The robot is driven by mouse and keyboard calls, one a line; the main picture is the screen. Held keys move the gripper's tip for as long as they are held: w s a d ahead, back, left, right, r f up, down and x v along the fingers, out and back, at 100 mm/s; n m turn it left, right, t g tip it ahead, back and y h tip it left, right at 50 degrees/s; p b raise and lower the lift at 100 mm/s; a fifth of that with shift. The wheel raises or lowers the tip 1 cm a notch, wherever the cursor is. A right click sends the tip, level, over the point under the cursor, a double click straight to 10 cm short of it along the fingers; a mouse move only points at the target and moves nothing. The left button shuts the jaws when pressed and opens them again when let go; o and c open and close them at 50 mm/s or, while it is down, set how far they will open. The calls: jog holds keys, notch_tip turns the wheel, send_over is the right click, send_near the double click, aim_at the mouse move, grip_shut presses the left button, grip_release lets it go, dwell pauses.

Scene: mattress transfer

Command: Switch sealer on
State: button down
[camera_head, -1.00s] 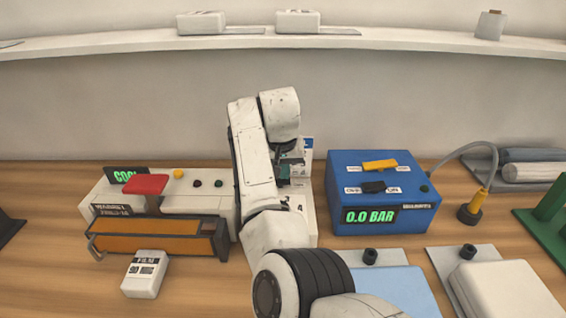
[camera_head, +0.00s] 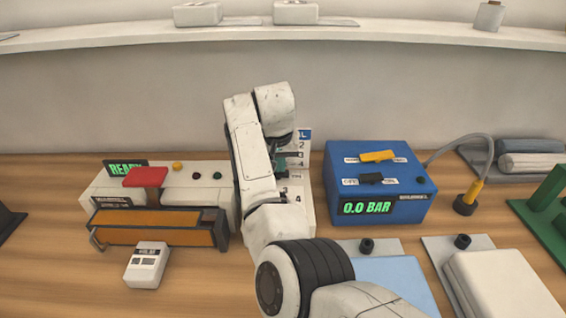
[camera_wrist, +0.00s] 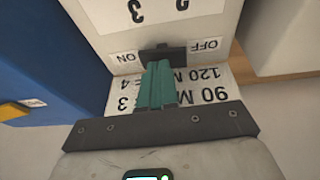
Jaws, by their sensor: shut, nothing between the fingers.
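The sealer is a long white box (camera_head: 205,192) with a red-topped lever (camera_head: 146,178) and a green display (camera_head: 126,168) reading READY. In the wrist view a black switch (camera_wrist: 172,51) sits between an ON label (camera_wrist: 125,57) and an OFF label (camera_wrist: 207,44) on a white panel. My gripper (camera_wrist: 157,66) is shut and empty, its teal fingertips right at the switch. Contact is hard to tell. In the head view my arm hides the switch and most of the fingers.
A blue box (camera_head: 335,175) reading 0.0 BAR stands close to the right of my arm. A white card (camera_wrist: 190,90) with numbers is under the fingers. A small white block (camera_head: 147,263) lies in front of the orange-fronted unit (camera_head: 160,233).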

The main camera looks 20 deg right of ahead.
jog(key=shift+w+a, duration=0.1)
jog(key=shift+a, duration=0.2)
jog(key=shift+r, duration=0.15)
jog(key=shift+r+p, duration=0.55)
jog(key=shift+p, duration=0.15)
jog(key=r+p, duration=0.3)
jog(key=shift+d+r, duration=0.1)
jog(key=shift+d, duration=0.15)
jog(key=s+d+b+v, duration=0.1)
jog(key=v, duration=0.8)
jog(key=shift+d, duration=0.45)
jog(key=shift+r, duration=0.2)
